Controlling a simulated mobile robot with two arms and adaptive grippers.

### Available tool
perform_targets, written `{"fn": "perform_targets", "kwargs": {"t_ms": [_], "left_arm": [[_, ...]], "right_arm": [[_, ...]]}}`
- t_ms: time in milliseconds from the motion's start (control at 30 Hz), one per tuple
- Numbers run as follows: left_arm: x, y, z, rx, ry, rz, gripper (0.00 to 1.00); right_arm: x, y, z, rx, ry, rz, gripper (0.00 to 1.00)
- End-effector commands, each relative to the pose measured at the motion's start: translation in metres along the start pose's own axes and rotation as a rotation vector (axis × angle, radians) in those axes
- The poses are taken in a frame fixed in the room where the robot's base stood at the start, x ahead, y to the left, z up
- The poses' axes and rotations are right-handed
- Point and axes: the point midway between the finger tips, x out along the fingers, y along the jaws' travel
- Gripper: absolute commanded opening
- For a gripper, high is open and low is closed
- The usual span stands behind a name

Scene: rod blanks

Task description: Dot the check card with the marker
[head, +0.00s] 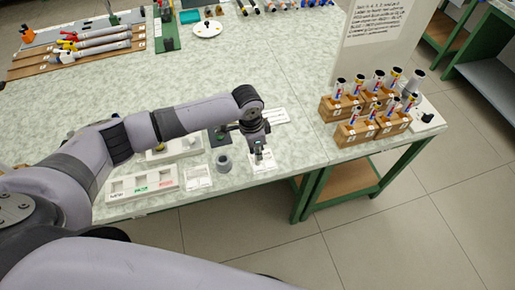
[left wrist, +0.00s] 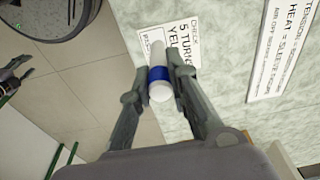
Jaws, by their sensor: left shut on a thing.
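My left gripper (head: 259,153) is over the front edge of the table. In the left wrist view, the left gripper (left wrist: 162,92) is shut on the marker (left wrist: 160,76), a white cylinder with a blue band. The marker's far end points at the check card (left wrist: 183,38), a white card with black print. The marker partly covers the card, and I cannot tell whether its tip touches it. In the head view the check card (head: 265,165) lies at the table's front edge, partly behind the gripper. A dark gripper (left wrist: 14,75), likely my right one, shows at the left edge of the wrist view.
A grey ring-shaped holder (head: 224,163) stands left of the gripper. A white labelled tray (head: 143,185) and another card (head: 198,177) lie farther left. Wooden blocks with upright tubes (head: 370,125) stand at right. A printed sign (head: 375,40) stands behind them.

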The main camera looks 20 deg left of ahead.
Motion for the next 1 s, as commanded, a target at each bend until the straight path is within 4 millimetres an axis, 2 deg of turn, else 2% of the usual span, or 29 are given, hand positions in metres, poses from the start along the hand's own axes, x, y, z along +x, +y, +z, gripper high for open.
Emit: {"fn": "perform_targets", "kwargs": {"t_ms": [1000], "left_arm": [[0.0059, -0.0001, 0.0004, 0.000, 0.001, -0.001, 0.00]], "right_arm": [[0.0002, -0.0002, 0.0018, 0.000, -0.003, 0.000, 0.44]]}}
